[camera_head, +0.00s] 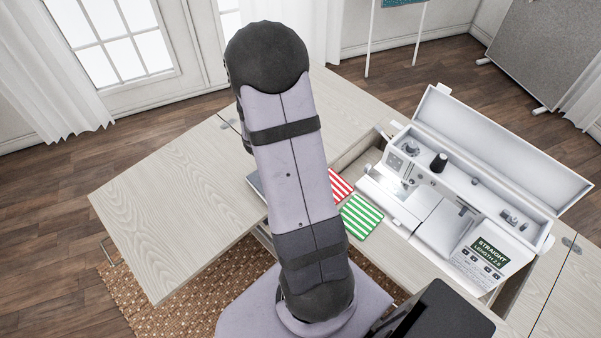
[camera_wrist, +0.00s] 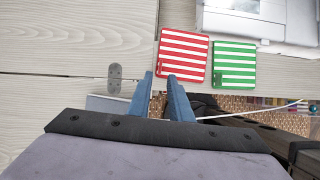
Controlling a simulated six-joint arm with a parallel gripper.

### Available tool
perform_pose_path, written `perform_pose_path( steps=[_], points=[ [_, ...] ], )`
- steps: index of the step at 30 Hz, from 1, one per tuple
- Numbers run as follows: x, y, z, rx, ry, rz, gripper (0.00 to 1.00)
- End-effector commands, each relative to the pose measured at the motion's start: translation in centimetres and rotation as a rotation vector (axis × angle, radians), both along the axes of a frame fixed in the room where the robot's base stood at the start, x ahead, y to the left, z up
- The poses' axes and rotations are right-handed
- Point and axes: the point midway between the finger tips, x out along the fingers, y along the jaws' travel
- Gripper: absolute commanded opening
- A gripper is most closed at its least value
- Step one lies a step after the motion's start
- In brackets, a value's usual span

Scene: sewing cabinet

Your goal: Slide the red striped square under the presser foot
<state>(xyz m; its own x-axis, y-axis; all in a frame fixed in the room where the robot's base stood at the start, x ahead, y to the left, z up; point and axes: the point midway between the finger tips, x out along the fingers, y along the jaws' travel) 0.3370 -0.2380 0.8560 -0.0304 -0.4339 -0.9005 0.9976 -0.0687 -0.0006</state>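The red striped square (camera_head: 341,185) lies on the cabinet top, partly hidden by my arm in the head view. In the wrist view the whole red striped square (camera_wrist: 183,56) shows, flat, with its stripes running across. The white sewing machine (camera_head: 435,190) stands to the right of the square. Its presser foot is too small to make out, near the bright lit spot.
A green striped square (camera_head: 362,218) lies just right of the red one; it also shows in the wrist view (camera_wrist: 234,64). The cabinet's left leaf (camera_head: 170,205) is bare. The machine's open white lid (camera_head: 510,150) rises behind it. A dark box (camera_head: 440,315) stands at the front.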

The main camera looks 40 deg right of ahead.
Motion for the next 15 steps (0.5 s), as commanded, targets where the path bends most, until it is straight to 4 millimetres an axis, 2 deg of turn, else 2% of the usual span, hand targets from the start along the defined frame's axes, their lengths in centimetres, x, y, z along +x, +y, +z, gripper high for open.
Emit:
perform_pose_path(
  steps=[15],
  points=[
    [-0.1,-1.0,-2.4,0.0,0.0,-0.002,0.19]
  ],
)
